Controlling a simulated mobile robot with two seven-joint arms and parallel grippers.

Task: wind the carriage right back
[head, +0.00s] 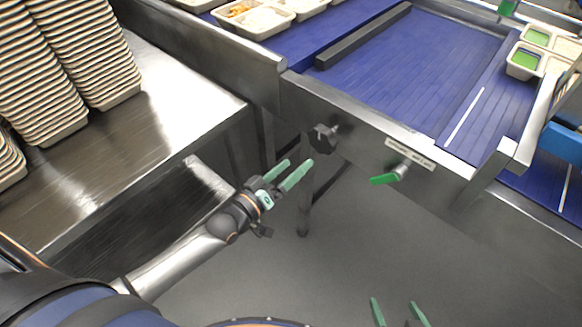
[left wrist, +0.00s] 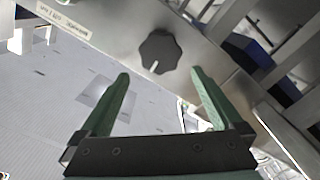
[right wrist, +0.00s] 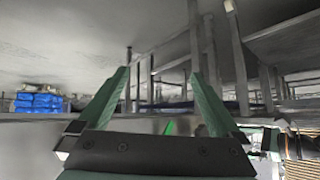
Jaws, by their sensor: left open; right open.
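A black lobed knob (head: 322,138) sits on the steel side panel of the conveyor. In the left wrist view the knob (left wrist: 158,52) has a white mark and lies just beyond and between my fingertips, apart from them. My left gripper (head: 299,165) is open and empty, with green fingers pointing at the knob. A green-handled lever (head: 385,179) sits on the same panel, to the right of the knob, below a label. My right gripper (head: 394,303) is open and empty at the bottom edge, far from the panel. I cannot tell which part is the carriage.
A blue belt (head: 405,60) with a dark bar (head: 363,36) across it runs behind the panel. Filled trays (head: 262,22) stand at the upper left and others (head: 526,62) at the right. The floor below the panel is open.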

